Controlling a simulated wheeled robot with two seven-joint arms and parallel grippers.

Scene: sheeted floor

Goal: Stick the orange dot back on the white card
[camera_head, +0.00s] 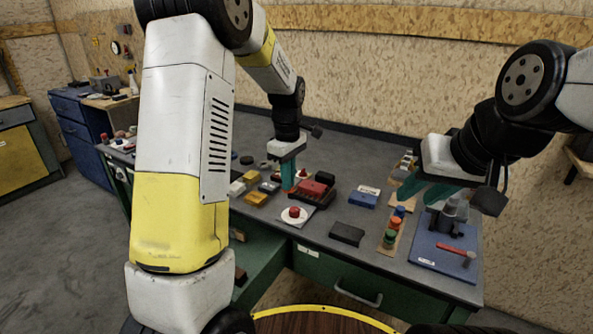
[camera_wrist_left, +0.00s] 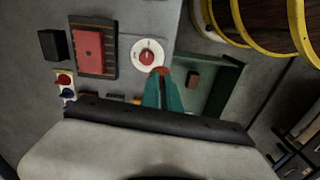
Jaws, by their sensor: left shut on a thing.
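My left gripper (camera_head: 289,188) points down over the bench. In the left wrist view its teal fingers (camera_wrist_left: 162,74) are shut on a small orange-red thing (camera_wrist_left: 163,70), probably the orange dot; it is mostly hidden. A whitish card (camera_wrist_left: 60,88) with red and blue round spots lies beyond the red block's tray; I cannot tell surely that it is the task's card. A white disc (camera_wrist_left: 136,47) with a red knob lies close beside the fingertips; it also shows in the head view (camera_head: 286,218). My right gripper (camera_head: 425,193) is open and empty over the bench's right side.
A dark tray (camera_head: 327,200) holds a red block. A blue box (camera_head: 363,198) and black box (camera_head: 347,233) lie to its right. A rack of coloured cylinders (camera_head: 390,240) and a blue board (camera_head: 430,255) stand farther right. An open green drawer (camera_wrist_left: 222,95) is at the front.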

